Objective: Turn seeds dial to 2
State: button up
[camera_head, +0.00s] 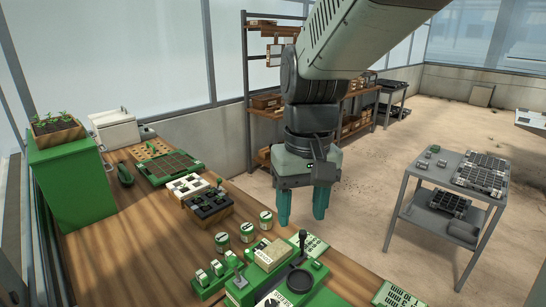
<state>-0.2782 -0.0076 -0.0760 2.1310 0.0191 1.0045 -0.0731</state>
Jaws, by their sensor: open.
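My gripper (302,214) points straight down with its two green fingers apart and nothing between them. In the picture it is above and behind the green seeder (322,296) at the front of the wooden bench. The seeder carries a black lever, a round black part (300,280) and a pale round dial face (270,300) cut by the bottom edge. I cannot tell which of these is the seeds dial, nor read its setting. The gripper is apart from the seeder.
Several green-labelled tins (247,232) and a green block with small levers (217,277) stand left of the seeder. Seed trays (207,205) lie farther back on the bench (130,255). A grey trolley (425,172) stands at the right, with open floor between.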

jog(key=w+a+f+n+g+h, duration=0.1)
jog(key=w+a+f+g, duration=0.3)
jog(key=f, duration=0.5)
jog(key=n+h, duration=0.1)
send_near(270, 303)
jog(key=x, duration=0.8)
jog(key=shift+s+f, duration=0.1)
jog(key=shift+f, duration=0.25)
grip_shut()
